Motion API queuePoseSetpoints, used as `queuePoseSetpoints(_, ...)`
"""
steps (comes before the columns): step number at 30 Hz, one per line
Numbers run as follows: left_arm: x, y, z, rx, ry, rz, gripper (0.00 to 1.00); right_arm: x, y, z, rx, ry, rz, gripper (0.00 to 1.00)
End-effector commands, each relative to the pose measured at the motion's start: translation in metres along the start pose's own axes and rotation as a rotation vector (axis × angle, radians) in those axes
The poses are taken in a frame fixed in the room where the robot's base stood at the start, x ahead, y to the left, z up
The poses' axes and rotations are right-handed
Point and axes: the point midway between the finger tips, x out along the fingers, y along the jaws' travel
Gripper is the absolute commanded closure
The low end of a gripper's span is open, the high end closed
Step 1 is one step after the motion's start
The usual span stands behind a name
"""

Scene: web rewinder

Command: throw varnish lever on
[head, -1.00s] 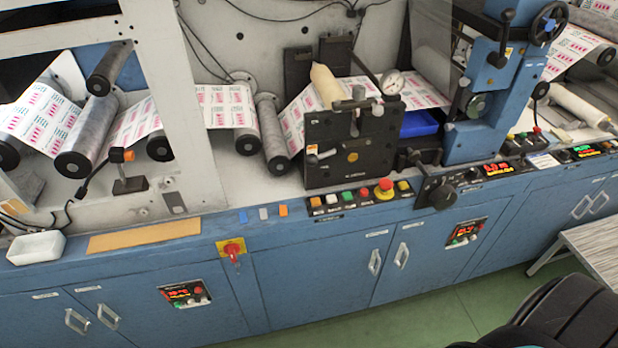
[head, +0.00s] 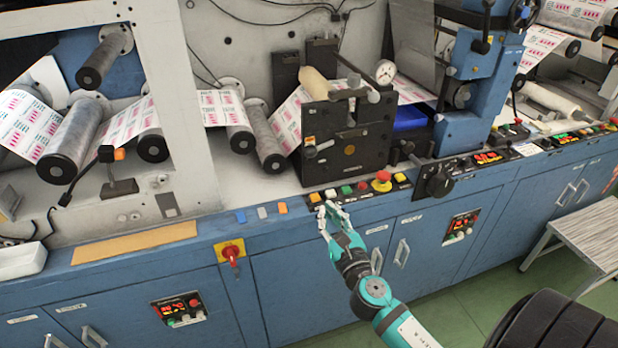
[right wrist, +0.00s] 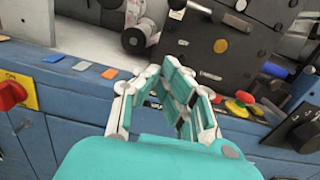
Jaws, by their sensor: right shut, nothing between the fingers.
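No readable label marks the varnish lever. A small silver lever (head: 318,148) sticks out from the left side of the front of the black unit (head: 352,152). A black knob with a handle (head: 436,181) is on the blue front to the right; I cannot tell if either is the varnish lever. My right gripper (head: 331,209) is shut and empty in front of the console edge, below and apart from the silver lever. Its fingers also show in the right wrist view (right wrist: 160,76). My left gripper is out of view.
A row of coloured buttons (head: 346,190) and a red emergency button (head: 382,178) lie just beyond the right gripper. A red switch on a yellow plate (head: 230,252) is to the left. A grey step (head: 590,235) stands at the right.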

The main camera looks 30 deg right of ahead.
Motion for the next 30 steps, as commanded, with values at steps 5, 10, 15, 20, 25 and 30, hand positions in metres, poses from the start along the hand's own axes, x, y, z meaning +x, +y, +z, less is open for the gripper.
queuePoseSetpoints(5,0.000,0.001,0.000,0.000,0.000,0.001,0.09,0.000,0.000,0.001,-0.004,-0.002,0.000,1.00)
queuePoseSetpoints(10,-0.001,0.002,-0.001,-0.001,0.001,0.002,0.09,0.002,0.000,0.001,-0.002,-0.001,0.000,1.00)
queuePoseSetpoints(15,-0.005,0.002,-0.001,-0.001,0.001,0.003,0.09,0.018,0.000,0.003,-0.001,-0.003,-0.001,1.00)
queuePoseSetpoints(20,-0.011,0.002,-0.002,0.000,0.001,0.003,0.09,0.050,0.000,0.004,0.001,-0.003,0.000,1.00)
queuePoseSetpoints(25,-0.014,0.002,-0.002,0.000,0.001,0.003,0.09,0.088,0.000,0.002,0.001,-0.002,-0.001,1.00)
queuePoseSetpoints(30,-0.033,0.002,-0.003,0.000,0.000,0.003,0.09,0.105,0.000,0.023,-0.001,-0.002,0.001,1.00)
